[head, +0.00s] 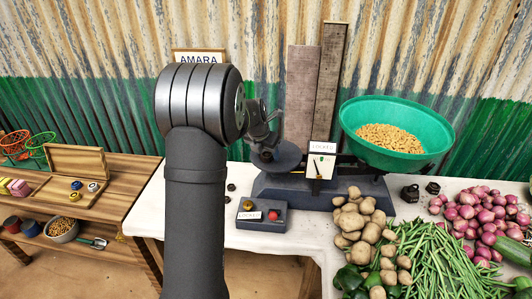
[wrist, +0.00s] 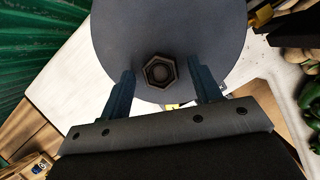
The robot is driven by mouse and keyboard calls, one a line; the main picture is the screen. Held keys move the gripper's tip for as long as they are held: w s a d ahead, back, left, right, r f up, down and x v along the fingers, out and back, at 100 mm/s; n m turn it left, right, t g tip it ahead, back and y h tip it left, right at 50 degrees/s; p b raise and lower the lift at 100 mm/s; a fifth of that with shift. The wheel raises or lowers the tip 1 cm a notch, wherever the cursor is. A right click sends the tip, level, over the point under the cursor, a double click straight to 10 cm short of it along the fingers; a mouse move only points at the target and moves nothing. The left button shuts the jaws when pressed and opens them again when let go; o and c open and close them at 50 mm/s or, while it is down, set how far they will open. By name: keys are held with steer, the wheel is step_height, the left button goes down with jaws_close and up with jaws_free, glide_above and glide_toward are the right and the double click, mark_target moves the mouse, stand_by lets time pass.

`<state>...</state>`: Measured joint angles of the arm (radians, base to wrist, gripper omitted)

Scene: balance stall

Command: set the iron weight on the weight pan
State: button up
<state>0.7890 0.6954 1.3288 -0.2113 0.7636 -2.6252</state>
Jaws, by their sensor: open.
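The dark round weight pan (wrist: 210,40) fills the upper middle of the wrist view. It also shows at the left end of the scale in the head view (head: 286,157). A dark six-sided iron weight (wrist: 160,72) sits on the pan near its edge. My gripper (wrist: 161,68) is open, with one finger on each side of the weight and visible gaps between. In the head view my gripper (head: 264,128) is just over the pan, and the weight there is hard to make out.
The scale (head: 320,190) holds a green basin (head: 385,118) of grain on its right and carries a card reading LOCKED. A box with buttons (head: 262,215) stands in front. Potatoes (head: 362,220), beans and onions crowd the right. Two dark weights (head: 410,193) stand behind them.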

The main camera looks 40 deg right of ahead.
mark_target(266, 155)
steer(key=v, duration=1.2)
steer(key=shift+f, duration=0.1)
steer(key=x, duration=1.2)
step_height(266, 155, up, 2)
steer(key=shift+r, duration=0.85)
